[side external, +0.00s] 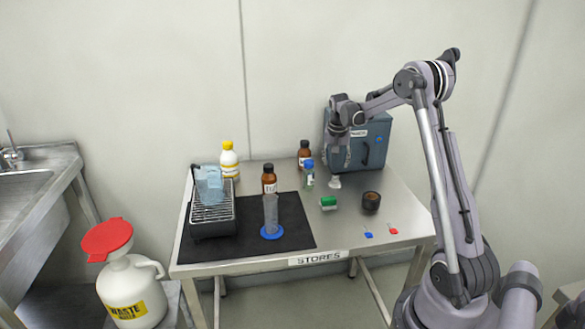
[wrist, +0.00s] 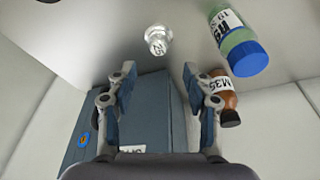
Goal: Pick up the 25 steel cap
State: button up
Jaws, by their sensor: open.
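A small shiny pale-metal cap-like piece (side external: 334,181) stands on the steel table, right of the blue-capped bottle. In the wrist view the cap (wrist: 157,40) lies beyond my fingertips, roughly in line with the gap between them. It has a small label that I cannot read with certainty. My gripper (side external: 336,160) hangs above and close to the cap, in front of the blue box. In the wrist view my gripper (wrist: 159,72) has its fingers spread apart with nothing between them.
The blue-capped bottle (wrist: 240,45) and brown bottle (wrist: 222,95) are close to my right finger. The blue box (side external: 372,143) stands behind. A green-and-white item (side external: 328,203) and dark round pot (side external: 371,202) are nearby. A rack (side external: 212,218) stands on the black mat (side external: 295,232).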

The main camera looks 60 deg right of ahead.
aim_at(336, 177)
jog(key=shift+x, duration=3.65)
jog(key=shift+s, duration=0.15)
grip_shut()
